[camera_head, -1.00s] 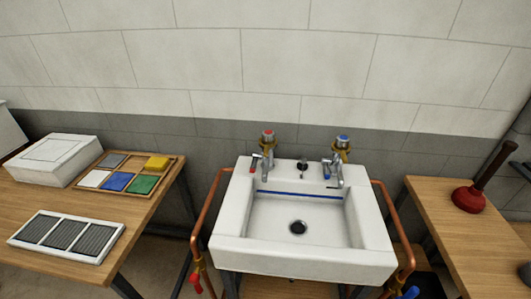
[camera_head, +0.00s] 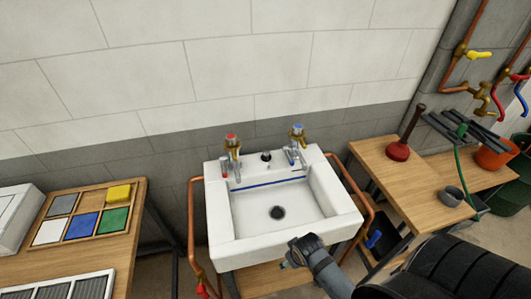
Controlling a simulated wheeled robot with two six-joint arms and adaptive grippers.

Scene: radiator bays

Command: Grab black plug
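A small black plug (camera_head: 266,156) sits on the back ledge of the white sink (camera_head: 236,245), between the red-topped tap (camera_head: 232,150) and the blue-topped tap (camera_head: 296,143). The dark round drain (camera_head: 277,213) shows in the basin floor. My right gripper (camera_head: 290,256) is over the front rim of the sink, apart from the plug and nearer to me. Its fingers are small and foreshortened, so I cannot tell whether they are open. No object shows in it. My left gripper is out of view.
Copper pipes (camera_head: 190,225) flank the sink. A wooden table at left holds a tray (camera_head: 134,200) of coloured pads. The right table (camera_head: 420,195) bears a red plunger (camera_head: 399,150) and a grey cup (camera_head: 453,196). Air above the basin is clear.

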